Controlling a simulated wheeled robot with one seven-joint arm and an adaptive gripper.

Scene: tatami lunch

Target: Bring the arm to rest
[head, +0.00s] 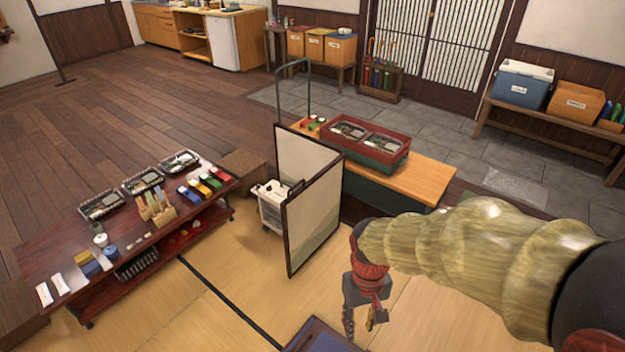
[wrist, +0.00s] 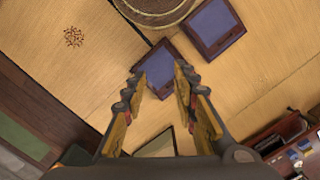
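My gripper (head: 361,316) hangs from my arm at the lower right of the head view, pointing down over the tatami (head: 410,318). In the wrist view my gripper (wrist: 160,80) shows two fingers spread apart with nothing between them. Below it in that view is a blue-topped tray (wrist: 158,57) with a dark rim, partly hidden by the fingers. The tray's corner also shows at the bottom of the head view (head: 318,338).
A folding screen (head: 314,215) stands left of my gripper. A low dark red table (head: 130,232) with lunch boxes is at left. A wooden bench (head: 425,178) bears a red-green crate (head: 385,155). A second blue-topped tray (wrist: 213,25) and a round woven item (wrist: 155,12) lie on the tatami.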

